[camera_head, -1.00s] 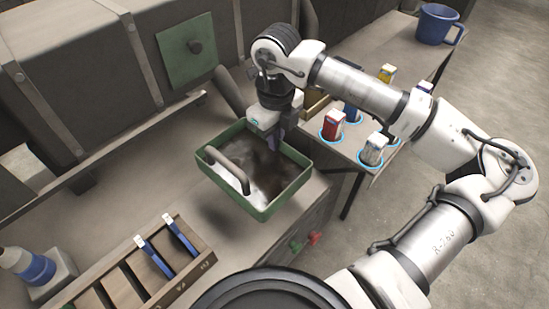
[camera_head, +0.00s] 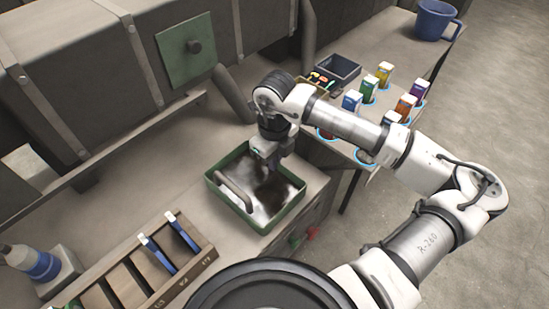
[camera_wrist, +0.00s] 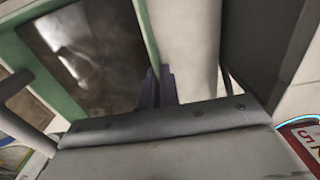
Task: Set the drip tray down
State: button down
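The drip tray (camera_head: 285,217) is a green-rimmed rectangular box with a dark, shiny inside and a grey bar handle (camera_head: 234,193) at its left side. It appears level and low over the grey bench; I cannot tell for certain whether its underside touches. My gripper (camera_head: 273,167) is at the tray's far right wall, pointing down. In the wrist view, the dark fingers (camera_wrist: 158,88) are close together at the green rim (camera_wrist: 148,35) and seem shut on it. The exact contact is partly hidden.
A side table holds several coloured boxes (camera_head: 384,74) and a blue mug (camera_head: 435,20). The bench's right edge lies close to the tray.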

jog(key=c, duration=1.6)
grip_release()
jog(key=shift+c, duration=0.2)
